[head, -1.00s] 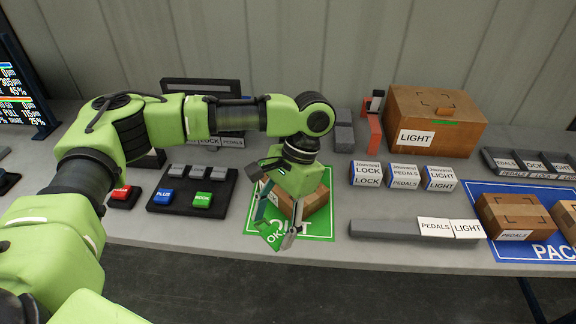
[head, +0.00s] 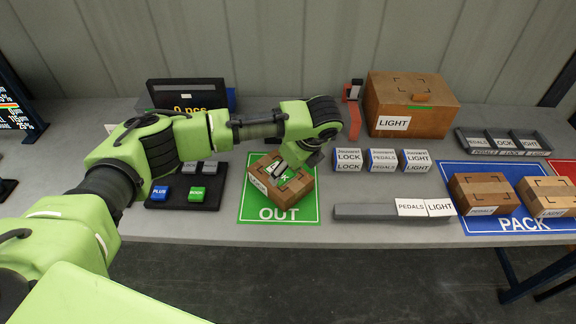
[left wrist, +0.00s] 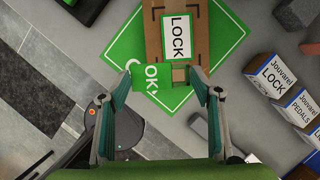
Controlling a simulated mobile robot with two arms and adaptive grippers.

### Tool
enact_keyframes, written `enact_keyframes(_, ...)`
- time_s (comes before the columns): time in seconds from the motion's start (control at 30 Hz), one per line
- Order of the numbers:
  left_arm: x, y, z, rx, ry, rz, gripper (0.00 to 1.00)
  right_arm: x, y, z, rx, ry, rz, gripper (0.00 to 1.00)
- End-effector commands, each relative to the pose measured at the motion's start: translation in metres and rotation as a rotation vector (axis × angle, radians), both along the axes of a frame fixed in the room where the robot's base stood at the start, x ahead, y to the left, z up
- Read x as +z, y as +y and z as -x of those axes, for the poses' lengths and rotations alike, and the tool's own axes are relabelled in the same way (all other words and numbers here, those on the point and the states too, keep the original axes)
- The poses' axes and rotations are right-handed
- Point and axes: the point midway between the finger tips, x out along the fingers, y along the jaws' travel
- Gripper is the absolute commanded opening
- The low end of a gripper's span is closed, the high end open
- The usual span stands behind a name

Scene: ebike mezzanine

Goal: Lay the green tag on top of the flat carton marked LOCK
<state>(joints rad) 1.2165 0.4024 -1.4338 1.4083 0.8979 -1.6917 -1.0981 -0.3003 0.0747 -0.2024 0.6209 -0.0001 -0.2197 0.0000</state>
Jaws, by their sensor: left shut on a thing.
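The flat carton (head: 292,193) lies turned at an angle on the green OUT mat (head: 256,214). Its white LOCK label (head: 257,183) is on its left part. In the left wrist view the carton (left wrist: 203,42) is at the top, with the LOCK label (left wrist: 177,37) facing the camera. The green tag (left wrist: 152,86), marked OK, is between the fingers of my left gripper (left wrist: 164,90), which is shut on it. The tag overlaps the carton's near end in that view; whether it touches is unclear. In the head view my left gripper (head: 283,172) is over the carton. My right gripper is not in view.
Small LOCK, PEDALS and LIGHT boxes (head: 383,160) stand right of the mat. A grey rail (head: 365,212) lies in front of them. A large LIGHT carton (head: 412,105) is behind. A blue PACK mat (head: 480,224) with cartons is far right.

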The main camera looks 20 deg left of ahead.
Motion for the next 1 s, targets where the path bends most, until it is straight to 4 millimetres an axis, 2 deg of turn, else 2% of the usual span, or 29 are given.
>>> enact_keyframes(0.27,0.001,0.000,0.000,0.003,0.000,0.000,0.49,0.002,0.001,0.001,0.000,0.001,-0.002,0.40)
enact_keyframes(0.43,0.004,0.000,0.000,0.005,-0.002,-0.004,0.49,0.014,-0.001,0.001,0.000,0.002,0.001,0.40)
enact_keyframes(0.5,-0.007,0.000,0.001,0.006,-0.001,-0.005,0.49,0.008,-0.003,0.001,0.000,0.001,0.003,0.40)
enact_keyframes(1.0,-0.056,0.000,0.000,0.006,-0.002,-0.005,0.49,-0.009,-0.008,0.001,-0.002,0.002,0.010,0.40)
